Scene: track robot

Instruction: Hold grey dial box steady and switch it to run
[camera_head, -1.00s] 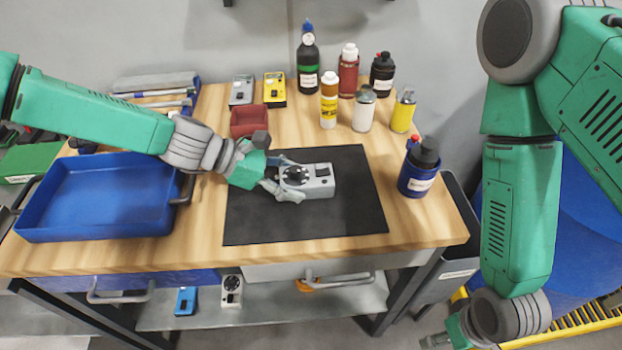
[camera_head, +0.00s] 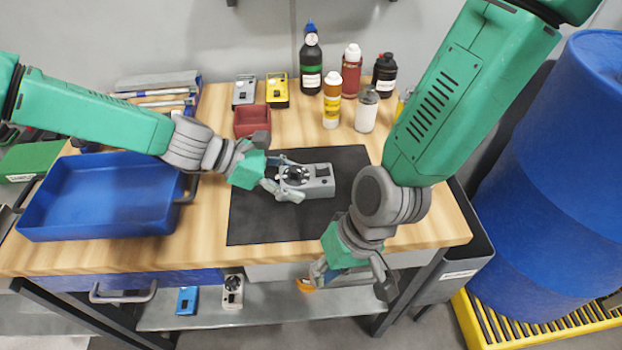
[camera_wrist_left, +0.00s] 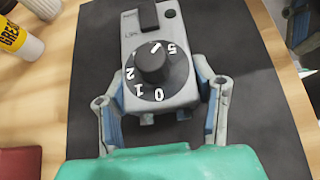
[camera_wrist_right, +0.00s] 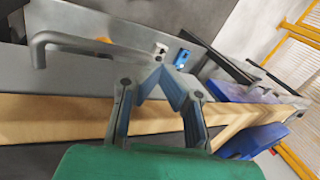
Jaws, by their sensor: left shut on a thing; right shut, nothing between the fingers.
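The grey dial box (camera_head: 320,182) lies on the black mat (camera_head: 258,222). My left gripper (camera_head: 289,180) is shut on its dial end, with one finger on each side of the box in the left wrist view (camera_wrist_left: 160,105). The black dial (camera_wrist_left: 153,64) faces up, ringed by white numbers; its white mark points towards the slider end, near the 5. My right gripper (camera_head: 350,284) is shut and empty, in front of the table's front edge, well short of the box. It also shows in the right wrist view (camera_wrist_right: 157,75).
A blue tray (camera_head: 100,228) stands left of the mat. A red bin (camera_head: 251,122), a grey device (camera_head: 244,90) and a yellow device (camera_head: 277,90) stand behind it. Several bottles, including a green-labelled one (camera_head: 309,65), stand at the back. My right forearm covers the table's right side.

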